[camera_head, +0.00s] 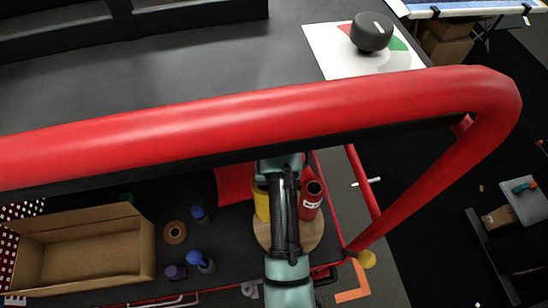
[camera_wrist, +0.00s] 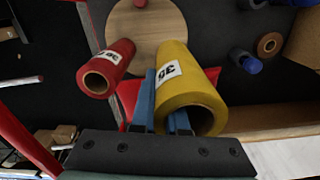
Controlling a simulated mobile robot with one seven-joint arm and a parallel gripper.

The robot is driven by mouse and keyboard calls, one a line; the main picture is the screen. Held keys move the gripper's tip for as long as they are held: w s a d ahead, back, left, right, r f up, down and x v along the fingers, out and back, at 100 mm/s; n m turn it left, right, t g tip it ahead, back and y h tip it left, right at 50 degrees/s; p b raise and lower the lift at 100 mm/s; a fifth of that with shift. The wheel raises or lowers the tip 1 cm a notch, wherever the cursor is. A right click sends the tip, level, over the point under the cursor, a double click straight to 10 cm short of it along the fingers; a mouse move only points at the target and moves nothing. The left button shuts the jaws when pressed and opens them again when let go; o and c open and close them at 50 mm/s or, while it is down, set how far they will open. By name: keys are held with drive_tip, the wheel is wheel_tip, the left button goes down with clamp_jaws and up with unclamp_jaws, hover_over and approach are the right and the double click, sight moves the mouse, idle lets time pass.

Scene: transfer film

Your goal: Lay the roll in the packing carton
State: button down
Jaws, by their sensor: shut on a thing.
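In the head view the yellow roll (camera_head: 262,204) shows partly behind my arm, which hides the fingers. The open brown packing carton (camera_head: 133,236) stands at the lower left of the head view, and its inside looks empty. A corner of the carton (camera_wrist: 306,42) shows at the right edge of the wrist view.
A red roll (camera_head: 311,197) is right of the yellow one, by a round wooden board (camera_head: 313,236). Blue-capped bottles (camera_head: 200,261) and a tape ring (camera_head: 175,232) sit between carton and arm. A thick red rail (camera_head: 240,112) crosses the head view.

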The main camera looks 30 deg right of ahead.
wheel_tip(320, 180, down, 3)
drive_tip(key=shift+s+a+r+p, duration=0.1)
drive_tip(key=shift+r+p, duration=0.05)
drive_tip(key=shift+p, duration=0.5)
drive_tip(key=shift+f+p, duration=0.45)
drive_tip(key=shift+f, duration=1.95)
drive_tip(key=shift+f, duration=0.1)
drive_tip(key=c, duration=0.9)
unclamp_jaws()
drive_tip(key=shift+r+p, duration=0.9)
drive_tip(key=shift+r, duration=5.25)
